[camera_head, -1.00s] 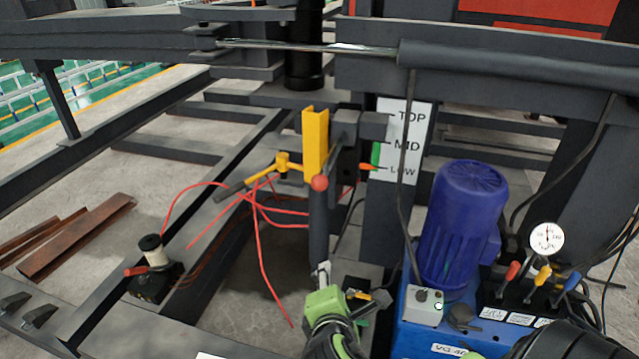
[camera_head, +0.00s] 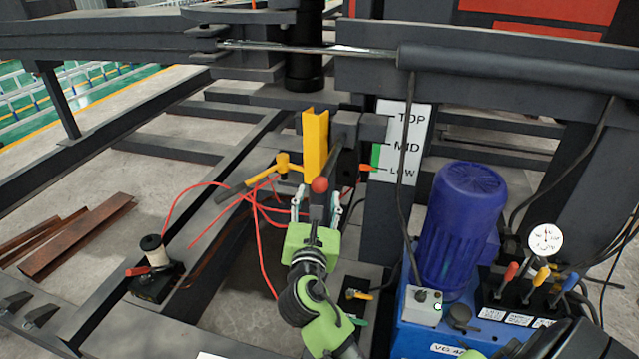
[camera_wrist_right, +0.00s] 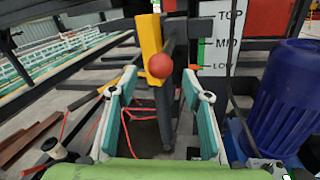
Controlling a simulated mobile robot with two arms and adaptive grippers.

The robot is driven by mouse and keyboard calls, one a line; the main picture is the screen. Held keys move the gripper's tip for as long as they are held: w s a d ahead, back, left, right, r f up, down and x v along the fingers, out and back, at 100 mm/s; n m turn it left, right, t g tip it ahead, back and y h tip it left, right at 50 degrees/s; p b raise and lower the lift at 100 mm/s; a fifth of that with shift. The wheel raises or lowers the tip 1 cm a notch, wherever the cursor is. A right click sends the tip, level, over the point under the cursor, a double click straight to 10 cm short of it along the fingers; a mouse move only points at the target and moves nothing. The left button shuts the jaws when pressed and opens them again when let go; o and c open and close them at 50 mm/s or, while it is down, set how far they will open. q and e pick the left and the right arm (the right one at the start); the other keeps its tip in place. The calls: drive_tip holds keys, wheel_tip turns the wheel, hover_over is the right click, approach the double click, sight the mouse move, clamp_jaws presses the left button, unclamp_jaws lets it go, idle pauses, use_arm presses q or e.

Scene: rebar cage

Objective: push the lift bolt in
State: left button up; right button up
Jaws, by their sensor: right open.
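A lever with a red ball knob (camera_head: 319,185) stands in front of a yellow upright channel (camera_head: 315,140). A yellow bolt-like piece with a dark handle (camera_head: 233,191) sticks out to the left of the channel. I cannot tell for sure which of these is the lift bolt. My right gripper (camera_head: 318,203) is open, its fingers on either side of the lever just below the knob in the head view. In the right wrist view the red knob (camera_wrist_right: 159,65) shows between the open fingertips (camera_wrist_right: 159,82), with no clear contact. My left gripper is out of view.
A blue motor (camera_head: 466,225) and small coloured valve levers (camera_head: 540,275) stand at the right. A TOP/MID/LOW sign (camera_head: 405,140) is behind. Red hoses (camera_head: 260,215) hang at the left. A black block with a spool (camera_head: 152,260) sits on the left beam.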

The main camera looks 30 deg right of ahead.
sight(319, 191)
drive_tip(key=x, duration=0.5)
drive_tip(key=shift+w+d, duration=0.15)
